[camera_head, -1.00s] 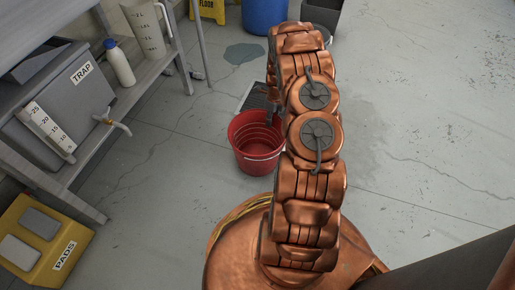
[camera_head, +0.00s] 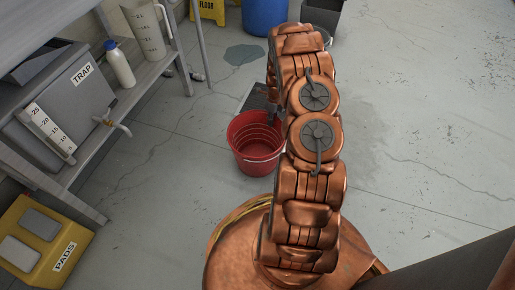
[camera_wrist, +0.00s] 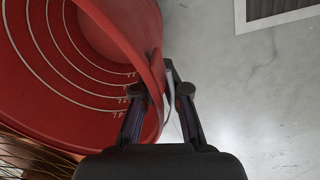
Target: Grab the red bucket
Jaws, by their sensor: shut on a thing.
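The red bucket (camera_head: 246,151) stands open side up on the floor, left of my arm in the head view. White rings and a thin handle show on it. In the wrist view the bucket (camera_wrist: 65,110) fills the upper left, with white lines and marks inside. My gripper (camera_wrist: 161,88) is shut on the bucket's rim, with one finger on the inner side and one on the outer side. In the head view my arm hides most of my gripper and the bucket's right edge.
A grey floor grate (camera_head: 258,96) lies just behind the bucket. A shelf (camera_head: 125,103) with a bottle (camera_head: 119,66), a jug (camera_head: 147,32) and a trap box (camera_head: 68,98) stands left. A yellow pads box (camera_head: 42,242) is at lower left. The floor at right is clear.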

